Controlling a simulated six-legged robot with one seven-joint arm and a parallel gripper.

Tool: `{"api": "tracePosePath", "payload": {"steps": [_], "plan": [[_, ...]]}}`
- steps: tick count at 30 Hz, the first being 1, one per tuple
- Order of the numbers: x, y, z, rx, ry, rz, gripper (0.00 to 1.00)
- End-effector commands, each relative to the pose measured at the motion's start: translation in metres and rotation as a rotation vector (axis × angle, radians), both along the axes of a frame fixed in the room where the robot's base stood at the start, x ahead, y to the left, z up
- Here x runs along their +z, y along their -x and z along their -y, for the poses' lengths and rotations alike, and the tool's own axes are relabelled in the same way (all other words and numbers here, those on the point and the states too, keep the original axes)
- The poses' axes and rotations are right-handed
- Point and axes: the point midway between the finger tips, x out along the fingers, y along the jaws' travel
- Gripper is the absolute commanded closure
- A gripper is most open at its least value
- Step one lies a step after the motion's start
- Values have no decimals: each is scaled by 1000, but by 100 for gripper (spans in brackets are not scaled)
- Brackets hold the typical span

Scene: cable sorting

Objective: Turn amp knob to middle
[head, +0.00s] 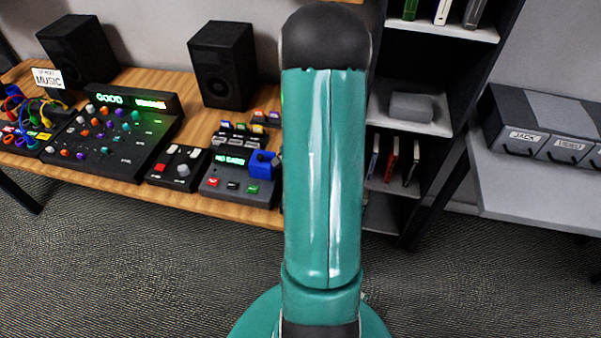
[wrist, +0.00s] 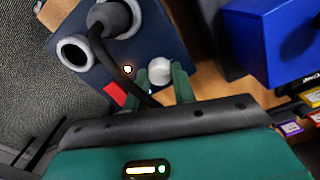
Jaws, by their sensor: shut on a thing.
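In the wrist view, a dark blue amp (wrist: 172,30) stands on the wooden desk, with two pale ring sockets on its face. A small white round knob (wrist: 160,70) sits near its lower edge. My gripper (wrist: 162,75) has its two green fingers on either side of the knob, shut on it. The knob's pointer mark cannot be made out, so its setting is unclear. In the head view, my arm hides the gripper and the amp.
A black cable (wrist: 112,50) runs from a socket past the fingers. A blue box (wrist: 270,40) stands at the right. In the head view, a mixer (head: 115,135), speakers (head: 222,65) and a shelf (head: 410,105) surround the workspace.

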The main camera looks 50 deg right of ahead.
Motion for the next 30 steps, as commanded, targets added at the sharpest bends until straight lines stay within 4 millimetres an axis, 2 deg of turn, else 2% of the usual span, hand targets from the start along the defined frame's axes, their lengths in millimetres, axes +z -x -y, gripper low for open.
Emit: {"api": "tracePosePath", "payload": {"steps": [30], "plan": [[1,-1,0,-952,1,2,97]]}}
